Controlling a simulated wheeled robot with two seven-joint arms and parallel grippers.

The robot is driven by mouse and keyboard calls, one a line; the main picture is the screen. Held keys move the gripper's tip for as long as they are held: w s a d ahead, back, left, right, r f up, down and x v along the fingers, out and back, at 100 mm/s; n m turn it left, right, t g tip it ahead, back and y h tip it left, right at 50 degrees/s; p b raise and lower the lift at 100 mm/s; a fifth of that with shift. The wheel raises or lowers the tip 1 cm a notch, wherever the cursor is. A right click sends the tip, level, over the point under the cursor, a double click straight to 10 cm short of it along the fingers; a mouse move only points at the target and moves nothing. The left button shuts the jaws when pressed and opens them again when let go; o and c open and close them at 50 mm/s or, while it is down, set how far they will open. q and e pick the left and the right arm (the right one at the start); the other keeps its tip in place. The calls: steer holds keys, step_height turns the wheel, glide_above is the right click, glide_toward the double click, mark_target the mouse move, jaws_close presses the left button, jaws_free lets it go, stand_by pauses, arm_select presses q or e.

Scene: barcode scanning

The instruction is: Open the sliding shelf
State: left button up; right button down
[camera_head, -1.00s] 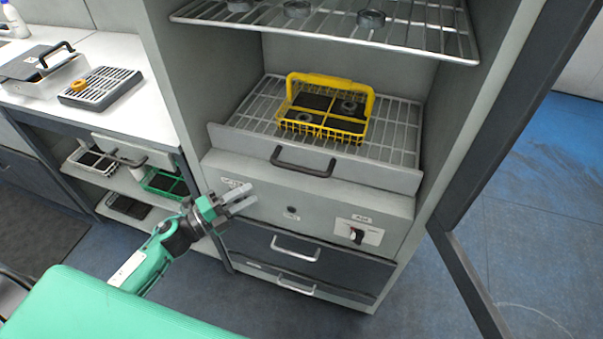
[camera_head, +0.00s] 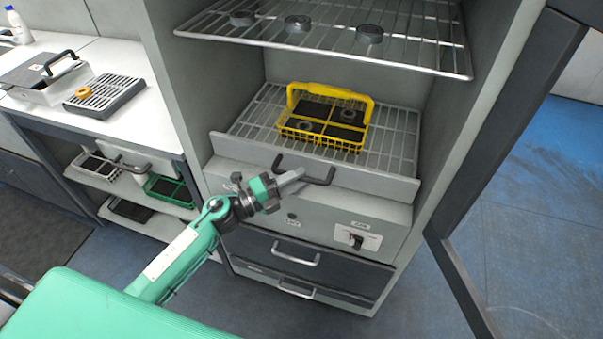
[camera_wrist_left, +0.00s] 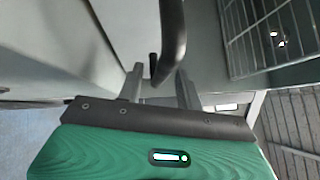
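The sliding shelf (camera_head: 385,185) is a wire rack with a pale grey front panel inside the open cabinet. Its dark bar handle (camera_head: 322,182) is on the front panel and shows in the left wrist view (camera_wrist_left: 173,40) as a curved black bar. My left gripper (camera_head: 292,181) is at the left part of the handle, its fingers pointing at the panel. In the left wrist view my left gripper (camera_wrist_left: 161,88) is open, with the bar's near end between the two fingertips. I cannot tell whether they touch it. My right gripper is not in view.
A yellow basket (camera_head: 365,117) stands on the shelf's rack. A wire shelf (camera_head: 420,56) with grey rings is above. Below are a control panel with a knob (camera_head: 356,240) and drawers (camera_head: 335,268). The open cabinet door (camera_head: 500,150) stands at the right. A white bench is at the left.

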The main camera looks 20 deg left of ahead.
arm_select(q)
steer(key=shift+w+d+r, duration=0.1)
steer(key=shift+w+d, duration=0.35)
steer(key=shift+d, duration=0.1)
steer(key=shift+w+d, duration=0.1)
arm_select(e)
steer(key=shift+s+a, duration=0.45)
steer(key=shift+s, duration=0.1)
arm_select(q)
steer(key=shift+c, duration=0.3)
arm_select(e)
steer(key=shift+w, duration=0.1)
